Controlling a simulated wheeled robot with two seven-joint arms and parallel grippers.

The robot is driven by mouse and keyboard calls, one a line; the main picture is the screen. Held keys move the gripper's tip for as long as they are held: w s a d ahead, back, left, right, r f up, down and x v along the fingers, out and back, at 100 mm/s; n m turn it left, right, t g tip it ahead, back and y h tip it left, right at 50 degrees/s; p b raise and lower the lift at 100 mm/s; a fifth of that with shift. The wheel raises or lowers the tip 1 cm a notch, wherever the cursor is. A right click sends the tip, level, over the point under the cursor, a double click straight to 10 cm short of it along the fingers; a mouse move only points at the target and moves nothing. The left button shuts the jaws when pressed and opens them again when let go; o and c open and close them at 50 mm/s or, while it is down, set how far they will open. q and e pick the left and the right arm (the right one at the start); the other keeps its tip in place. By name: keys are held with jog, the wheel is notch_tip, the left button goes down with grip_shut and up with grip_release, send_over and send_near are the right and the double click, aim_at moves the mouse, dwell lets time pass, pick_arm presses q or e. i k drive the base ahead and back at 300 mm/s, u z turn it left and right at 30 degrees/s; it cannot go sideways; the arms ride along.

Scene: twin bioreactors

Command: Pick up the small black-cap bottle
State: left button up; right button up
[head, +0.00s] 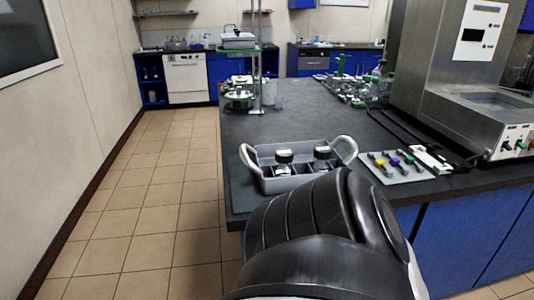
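Two black-capped bottles stand upright side by side in a grey caddy (284,185) with two pale loop handles. The left bottle (284,169) and the right bottle (322,164) look alike in size, and I cannot tell which one is the small one. Their lower parts are hidden by the caddy walls. A black link of my own arm fills the bottom middle and covers the caddy's front right corner in this view. Neither of my grippers shows.
The caddy stands at the near left corner of a dark bench (250,118). Right of it lies a grey tray (400,176) with several coloured-top items. A large metal machine (430,70) stands at the right. Glassware (350,85) crowds the back; tiled floor (160,170) is clear at left.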

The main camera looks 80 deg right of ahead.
aim_at(322, 162)
jog(key=i, duration=0.55)
jog(key=z, duration=1.05)
